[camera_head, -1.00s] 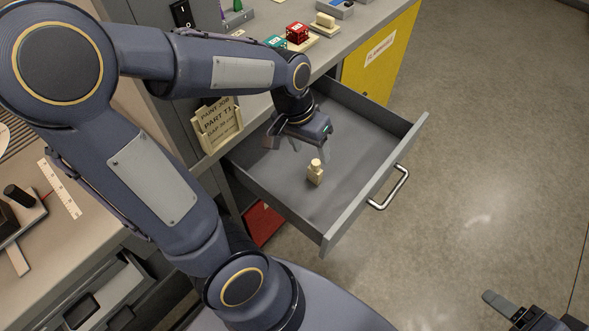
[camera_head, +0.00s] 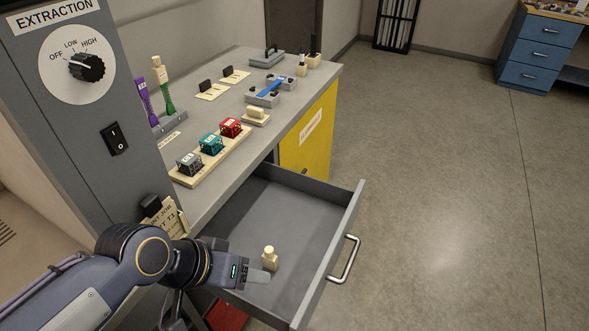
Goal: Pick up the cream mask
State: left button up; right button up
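A small cream object (camera_head: 269,259) with a narrower top stands upright in the open grey drawer (camera_head: 325,238); I cannot tell whether it is the cream mask. My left gripper (camera_head: 259,276) is over the drawer, just left of this object and close to it. I see its fingers from the side, so its opening is hidden, and I cannot tell whether it touches the object. A cream block (camera_head: 256,114) lies on a pale base on the counter, and two small cream pieces stand further back. My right gripper is out of view.
A pale tray (camera_head: 224,152) holds grey, teal and red blocks on the counter (camera_head: 228,182). Behind are a blue-topped fixture (camera_head: 268,91) and purple and green tools (camera_head: 165,92). The drawer handle (camera_head: 346,262) sticks out right. The floor to the right is clear.

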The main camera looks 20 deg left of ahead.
aim_at(270, 260)
jog(key=k, duration=0.6)
jog(key=u, duration=1.9)
jog(key=l+u, duration=0.35)
jog(key=l, duration=1.85)
jog(key=k, duration=0.05)
